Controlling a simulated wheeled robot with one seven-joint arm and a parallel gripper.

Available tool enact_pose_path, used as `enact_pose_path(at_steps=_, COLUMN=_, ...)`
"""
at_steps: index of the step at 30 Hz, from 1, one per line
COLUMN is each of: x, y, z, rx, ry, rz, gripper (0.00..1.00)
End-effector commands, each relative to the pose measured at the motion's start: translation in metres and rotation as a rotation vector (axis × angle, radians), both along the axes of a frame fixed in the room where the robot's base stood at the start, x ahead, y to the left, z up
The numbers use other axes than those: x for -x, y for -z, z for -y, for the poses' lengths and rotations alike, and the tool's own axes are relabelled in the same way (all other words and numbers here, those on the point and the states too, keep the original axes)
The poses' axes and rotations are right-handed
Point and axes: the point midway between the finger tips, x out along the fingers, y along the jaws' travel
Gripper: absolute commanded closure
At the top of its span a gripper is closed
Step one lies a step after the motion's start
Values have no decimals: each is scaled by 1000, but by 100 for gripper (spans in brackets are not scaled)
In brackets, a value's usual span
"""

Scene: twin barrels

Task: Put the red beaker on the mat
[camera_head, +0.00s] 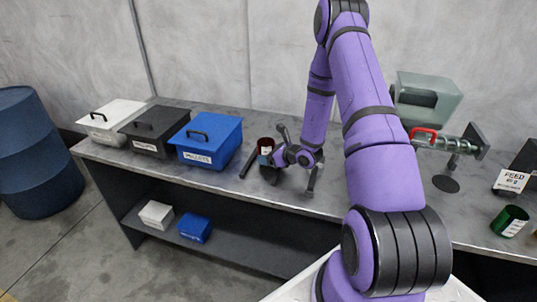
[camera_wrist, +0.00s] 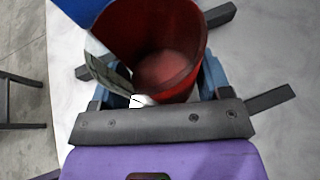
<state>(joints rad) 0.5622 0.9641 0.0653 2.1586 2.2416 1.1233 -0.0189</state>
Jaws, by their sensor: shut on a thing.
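The red beaker (camera_head: 265,144) is at the bench's front middle, right of the blue box, and seems upright. It has a pale label on its side. In the wrist view the beaker (camera_wrist: 185,75) shows its open mouth and red inside, and I see nothing in it. My gripper (camera_head: 268,158) is shut on the beaker, with a blue-grey finger on each side of it. I cannot tell whether the beaker touches the bench. A flat dark round patch (camera_head: 446,184) lies on the bench to the right, below the feeder; I cannot tell for certain that it is the mat.
White (camera_head: 108,116), black (camera_head: 150,134) and blue (camera_head: 210,148) lidded boxes stand left on the bench. A feeder with a hopper (camera_head: 430,98) and red handle (camera_head: 423,131) stands right, near a feed sign (camera_head: 511,181) and green beaker (camera_head: 510,221). A barrel (camera_head: 35,150) stands left.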

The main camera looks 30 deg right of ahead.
Motion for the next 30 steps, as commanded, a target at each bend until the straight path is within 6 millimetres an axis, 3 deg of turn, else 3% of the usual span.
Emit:
enact_pose_path(at_steps=12, x=1, y=10, z=0, rx=0, ry=0, rz=-3, gripper=54)
enact_pose_path(at_steps=13, x=1, y=11, z=0, rx=0, ry=-1, rz=-4, gripper=24)
enact_pose_path(at_steps=16, x=1, y=12, z=0, rx=1, ry=0, rz=-7, gripper=3)
enact_pose_path(at_steps=25, x=2, y=12, z=0, rx=1, ry=0, rz=-11, gripper=3)
enact_pose_path(at_steps=30, x=2, y=-2, z=0, rx=2, ry=-1, rz=-9, gripper=3)
